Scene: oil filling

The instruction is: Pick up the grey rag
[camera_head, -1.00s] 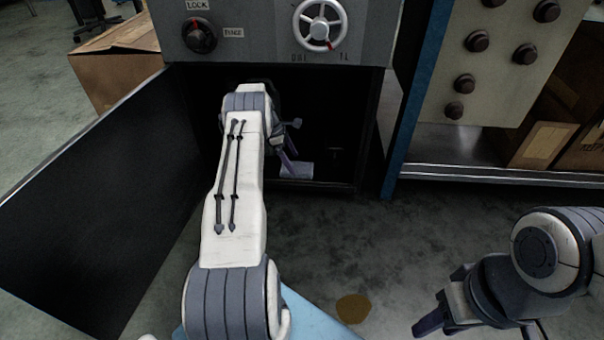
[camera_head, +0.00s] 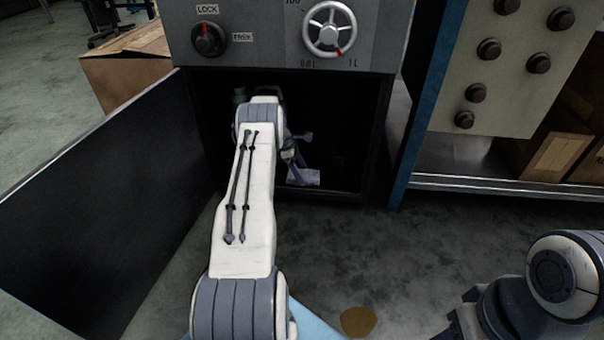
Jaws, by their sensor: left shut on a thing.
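The grey rag (camera_head: 303,177) shows as a small pale grey patch low inside the dark, open cabinet (camera_head: 345,150). My left arm reaches into the cabinet from the front, and my left gripper (camera_head: 296,168) is at the rag, its jaws shut on it. The arm and the shadow hide part of the gripper and of the rag. My right gripper is mostly cut off at the lower right edge, where only its wrist (camera_head: 490,310) shows; its fingers are out of the picture.
The cabinet door (camera_head: 100,200) stands open to the left. Above the opening are a lock knob (camera_head: 208,40) and a valve wheel (camera_head: 329,28). A blue-edged shelf with cardboard boxes (camera_head: 556,155) stands at the right. A brown oil spot (camera_head: 358,321) lies on the otherwise clear floor.

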